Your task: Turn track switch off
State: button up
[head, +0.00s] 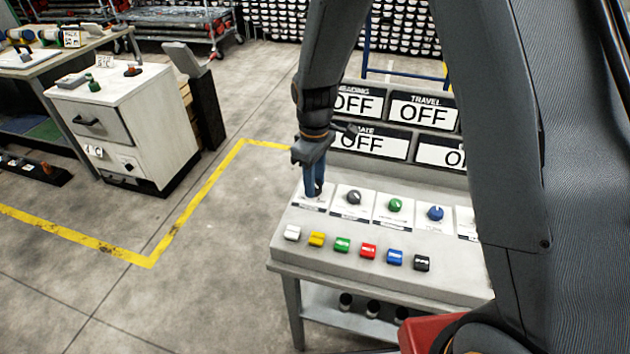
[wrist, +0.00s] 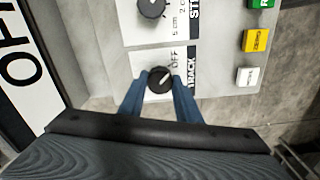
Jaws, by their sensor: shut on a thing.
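The track switch (wrist: 159,79) is a round black knob with a white pointer line, on a white plate labelled TRACK with OFF beside it. The pointer is slanted in the wrist view; whether it lines up with OFF I cannot tell. My gripper (wrist: 160,84) is shut on the knob, one blue finger on each side. In the head view my gripper (head: 314,190) points down at the leftmost plate of the sloped panel (head: 385,277), and its fingers mostly hide the knob there.
Grey (head: 353,198), green (head: 395,205) and blue (head: 436,213) knobs stand to the right. A row of coloured buttons (head: 342,244) lies in front. Display signs reading OFF (head: 423,112) stand behind. A white cabinet (head: 128,125) is at the left, with open floor between.

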jog(key=o, duration=1.1)
jog(key=shift+c, duration=0.2)
jog(key=shift+r, duration=0.15)
jog(key=shift+r+b, duration=1)
jog(key=shift+r, duration=2.8)
jog(key=s+d+r+m+t, duration=0.1)
jog(key=s+d+m, duration=1)
jog(key=s+d, duration=0.4)
jog(key=shift+d+r, duration=0.15)
jog(key=shift+d, duration=0.05)
